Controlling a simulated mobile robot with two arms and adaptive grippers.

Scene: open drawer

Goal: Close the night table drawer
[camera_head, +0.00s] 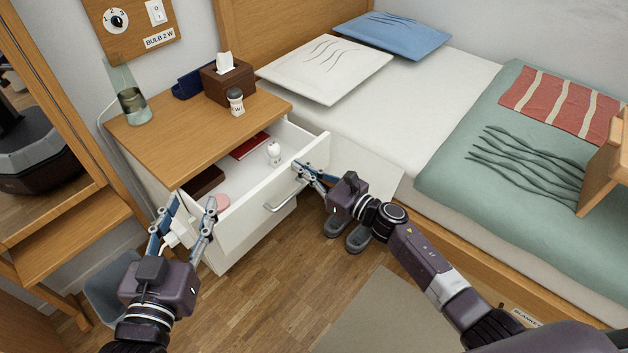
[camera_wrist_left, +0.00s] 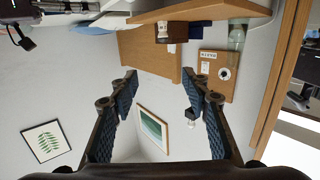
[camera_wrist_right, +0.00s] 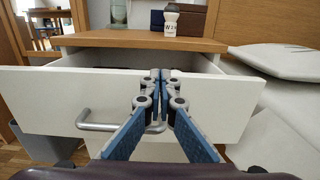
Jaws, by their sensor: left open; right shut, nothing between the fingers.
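The night table (camera_head: 190,135) has a wooden top and a white drawer (camera_head: 258,212) that stands pulled out. Inside the drawer lie a red book (camera_head: 250,146), a small white bottle (camera_head: 274,153), a pink round item (camera_head: 222,201) and a dark brown item (camera_head: 204,182). A grey bar handle (camera_head: 287,196) is on the drawer front. My right gripper (camera_head: 298,168) is shut and empty at the drawer front's right part, above the handle; in the right wrist view its fingertips (camera_wrist_right: 158,80) overlap the front's top edge, contact unclear. My left gripper (camera_head: 192,205) is open and empty, left of the drawer front.
A tissue box (camera_head: 228,80), a small labelled jar (camera_head: 236,102) and a glass vase (camera_head: 132,105) stand on the night table. The bed (camera_head: 400,110) is to the right. Slippers (camera_head: 345,232) lie on the floor below my right gripper. A grey bin (camera_head: 110,300) stands at left.

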